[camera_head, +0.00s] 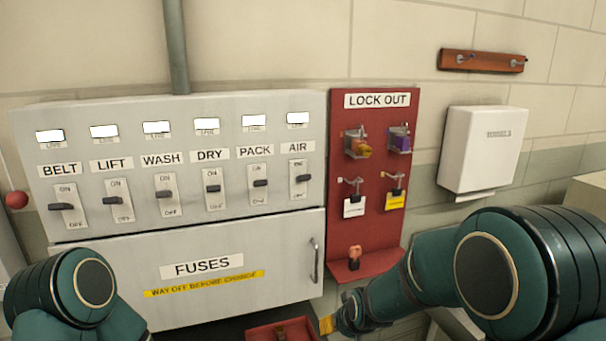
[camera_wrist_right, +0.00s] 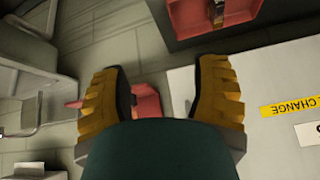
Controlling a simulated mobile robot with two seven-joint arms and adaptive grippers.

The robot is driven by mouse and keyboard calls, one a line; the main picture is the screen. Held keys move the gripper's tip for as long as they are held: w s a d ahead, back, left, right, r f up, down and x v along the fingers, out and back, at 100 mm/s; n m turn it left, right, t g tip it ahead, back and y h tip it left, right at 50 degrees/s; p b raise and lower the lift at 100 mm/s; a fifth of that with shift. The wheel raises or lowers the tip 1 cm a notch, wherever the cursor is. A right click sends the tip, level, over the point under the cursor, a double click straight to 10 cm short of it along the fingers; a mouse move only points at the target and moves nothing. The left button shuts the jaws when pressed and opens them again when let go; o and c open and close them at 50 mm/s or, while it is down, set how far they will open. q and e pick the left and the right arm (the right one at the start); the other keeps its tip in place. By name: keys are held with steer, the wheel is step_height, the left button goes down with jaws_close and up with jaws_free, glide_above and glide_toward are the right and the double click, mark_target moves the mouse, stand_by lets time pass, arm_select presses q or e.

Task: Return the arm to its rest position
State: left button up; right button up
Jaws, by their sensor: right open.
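My right arm reaches in from the right in the head view.
A grey switch panel (camera_head: 132,240) fills the left, with a door handle (camera_head: 315,260) jutting out. The red lockout board (camera_head: 368,115) holds several hanging locks and tags, and a red-orange lock (camera_head: 354,257) on its bottom shelf. A towel dispenser (camera_head: 484,150) is on the right wall.

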steer(key=s+f+m+g+y+b, duration=0.2)
steer(key=s+f+m+g+b, duration=0.1)
steer(key=s+f, duration=1.9)
step_height(320, 180, down, 3)
steer(key=shift+s+d+f+g+b, duration=0.15)
steer(key=shift+d+g+b, duration=0.25)
steer(key=shift+g+b, duration=0.5)
